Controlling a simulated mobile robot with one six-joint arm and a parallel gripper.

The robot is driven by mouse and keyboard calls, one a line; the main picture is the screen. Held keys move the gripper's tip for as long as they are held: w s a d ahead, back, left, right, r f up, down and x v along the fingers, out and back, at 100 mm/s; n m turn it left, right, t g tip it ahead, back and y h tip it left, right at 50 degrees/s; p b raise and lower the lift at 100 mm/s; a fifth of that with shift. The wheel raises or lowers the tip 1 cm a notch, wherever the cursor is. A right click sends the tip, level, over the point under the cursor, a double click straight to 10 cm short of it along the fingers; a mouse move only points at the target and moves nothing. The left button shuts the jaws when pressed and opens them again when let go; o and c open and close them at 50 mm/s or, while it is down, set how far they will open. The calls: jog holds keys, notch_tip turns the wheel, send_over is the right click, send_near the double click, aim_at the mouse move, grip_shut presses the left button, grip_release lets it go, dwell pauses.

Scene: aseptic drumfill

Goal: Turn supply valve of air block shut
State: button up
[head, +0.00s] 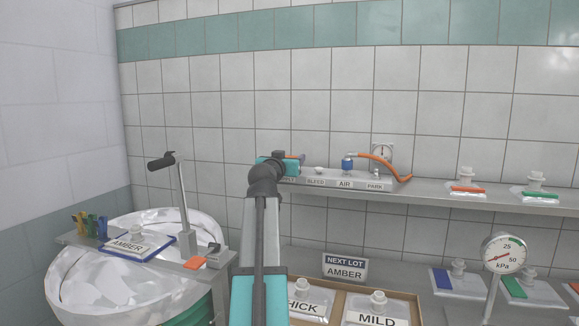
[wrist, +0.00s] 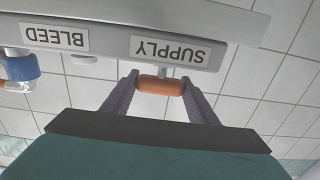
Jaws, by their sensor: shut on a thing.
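The air block (head: 330,187) sits on the wall shelf in the head view, with BLEED, AIR and PARK labels visible. My arm covers its left end there. In the wrist view, which is upside down, the SUPPLY label (wrist: 168,51) is beside the supply valve's orange handle (wrist: 160,85). My gripper (wrist: 160,79) is shut on this handle, one finger at each end. The handle lies crosswise, about parallel to the block's front edge. The BLEED label (wrist: 55,37) is to the left in the wrist view. In the head view my gripper is largely hidden behind my arm.
A blue coupling (head: 347,164) with an orange hose (head: 385,164) stands on the block, before a round wall gauge. Bags with spouts lie further right on the shelf (head: 430,195). Below are a lined drum (head: 70,285), a tray of labelled bags and a kPa gauge (head: 504,252).

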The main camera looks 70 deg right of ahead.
jog(key=shift+g+b, duration=0.3)
jog(key=shift+b, duration=0.05)
jog(key=o, duration=1)
jog(key=shift+o, duration=0.2)
jog(key=shift+a, duration=0.15)
jog(key=a+b, duration=0.1)
jog(key=a, duration=1.2)
jog(key=shift+s+a, duration=0.25)
jog(key=shift+s, duration=0.05)
